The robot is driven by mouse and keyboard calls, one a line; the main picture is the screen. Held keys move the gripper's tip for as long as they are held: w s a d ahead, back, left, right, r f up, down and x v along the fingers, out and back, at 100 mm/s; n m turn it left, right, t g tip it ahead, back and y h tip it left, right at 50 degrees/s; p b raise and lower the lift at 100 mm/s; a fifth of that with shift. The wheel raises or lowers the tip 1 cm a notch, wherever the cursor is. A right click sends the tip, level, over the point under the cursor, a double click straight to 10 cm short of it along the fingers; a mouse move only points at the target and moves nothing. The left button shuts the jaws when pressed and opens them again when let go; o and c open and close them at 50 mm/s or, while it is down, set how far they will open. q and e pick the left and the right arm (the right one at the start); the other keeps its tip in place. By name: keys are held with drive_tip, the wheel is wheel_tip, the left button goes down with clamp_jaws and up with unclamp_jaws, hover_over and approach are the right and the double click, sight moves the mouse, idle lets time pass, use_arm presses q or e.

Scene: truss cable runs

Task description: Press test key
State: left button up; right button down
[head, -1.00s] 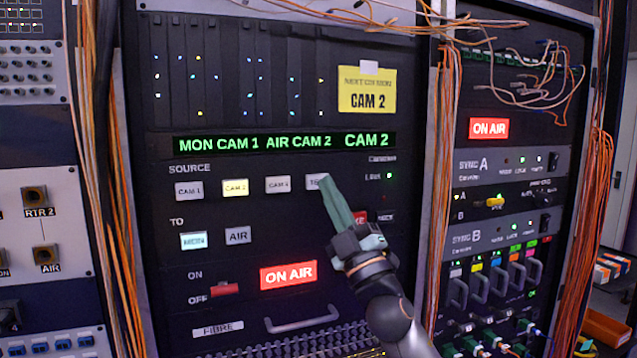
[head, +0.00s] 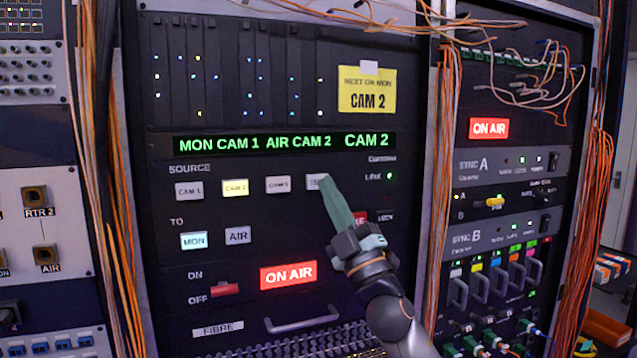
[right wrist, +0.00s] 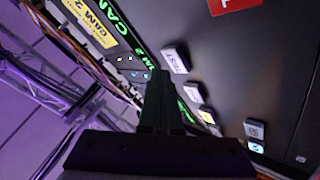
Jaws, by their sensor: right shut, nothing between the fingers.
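The TEST key (head: 316,181) is a pale, unlit key at the right end of the SOURCE row on the black panel. It also shows in the right wrist view (right wrist: 175,58), with its label readable. My right gripper (head: 325,182) is shut and empty, its fingertips at the right part of the key in the head view and covering part of its label. In the right wrist view the fingertips (right wrist: 158,78) are close beside the key. I cannot tell whether they touch it. My left gripper is not in view.
The CAM 2 key (head: 235,188) is lit yellow and the MON key (head: 193,241) is lit cyan. The green display (head: 284,142) reads MON CAM 1, AIR CAM 2, CAM 2. A red key (head: 359,217) is partly hidden behind my gripper. Orange cables (head: 446,130) hang at the right.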

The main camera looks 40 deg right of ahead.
drive_tip(key=shift+w, duration=0.1)
drive_tip(key=shift+w+d, duration=0.1)
drive_tip(key=shift+w, duration=0.25)
drive_tip(key=shift+w+d, duration=0.15)
drive_tip(key=shift+w, duration=0.3)
idle(0.9)
drive_tip(key=shift+s, duration=0.1)
drive_tip(key=shift+s+a, duration=0.25)
drive_tip(key=shift+s, duration=0.5)
drive_tip(key=shift+s+a+p, duration=0.15)
drive_tip(key=shift+s+a, duration=0.1)
drive_tip(key=shift+s, duration=0.55)
drive_tip(key=shift+s+a+p, duration=0.1)
drive_tip(key=shift+s+a, duration=0.1)
drive_tip(key=shift+s, duration=0.65)
drive_tip(key=shift+s+a+p, duration=0.15)
drive_tip(key=shift+s+a, duration=0.1)
drive_tip(key=shift+s, duration=0.55)
